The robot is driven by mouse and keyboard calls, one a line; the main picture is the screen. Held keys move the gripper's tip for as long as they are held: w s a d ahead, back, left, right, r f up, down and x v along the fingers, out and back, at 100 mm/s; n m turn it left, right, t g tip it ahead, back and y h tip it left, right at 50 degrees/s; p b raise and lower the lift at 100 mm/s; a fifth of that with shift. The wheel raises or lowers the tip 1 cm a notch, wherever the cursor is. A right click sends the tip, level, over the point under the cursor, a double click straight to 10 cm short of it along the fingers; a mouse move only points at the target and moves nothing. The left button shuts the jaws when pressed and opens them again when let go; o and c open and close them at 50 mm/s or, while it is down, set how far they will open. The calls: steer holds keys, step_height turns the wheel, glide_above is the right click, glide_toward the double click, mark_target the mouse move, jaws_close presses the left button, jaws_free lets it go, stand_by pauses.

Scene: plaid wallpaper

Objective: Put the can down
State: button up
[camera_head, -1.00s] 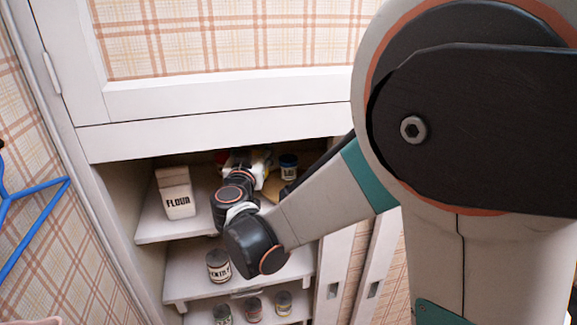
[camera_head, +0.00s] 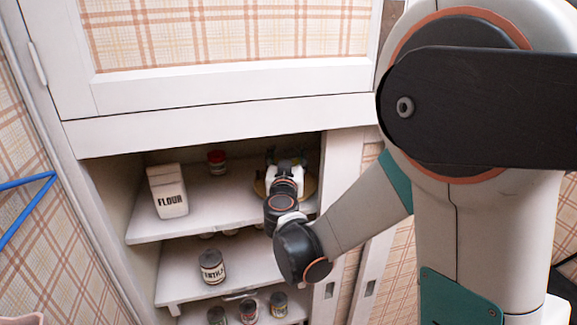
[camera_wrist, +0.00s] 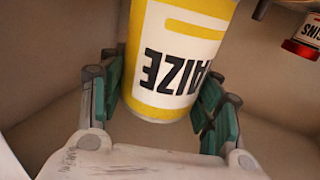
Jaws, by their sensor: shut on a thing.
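The can (camera_wrist: 178,75) is yellow with a white band and black letters that read upside down in the wrist view, partly "AIZE". My gripper (camera_wrist: 162,85) is shut on it, with green-padded fingers on both sides. The can's far end runs out of the top of the wrist view. In the head view my gripper (camera_head: 287,163) is inside the cupboard, over the right part of the upper shelf (camera_head: 225,200). The can is mostly hidden there behind my wrist, so I cannot tell whether it touches the shelf.
A flour box (camera_head: 169,190) stands at the shelf's left. A red-lidded jar (camera_head: 216,162) stands farther back. A round tan item (camera_head: 309,184) is partly hidden beside my gripper. Lower shelves hold a labelled can (camera_head: 211,267) and several small jars. Shelf room is free between flour and gripper.

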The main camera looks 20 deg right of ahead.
steer(key=shift+f, duration=0.85)
steer(key=shift+d+f+b, duration=0.2)
steer(key=shift+f+b, duration=0.05)
steer(key=shift+b, duration=0.05)
steer(key=shift+r, duration=0.15)
steer(key=shift+f, duration=0.2)
steer(key=o, duration=1.4)
steer(key=shift+r, duration=0.1)
steer(key=shift+r, duration=0.15)
steer(key=p+v, duration=0.1)
steer(key=v, duration=1.1)
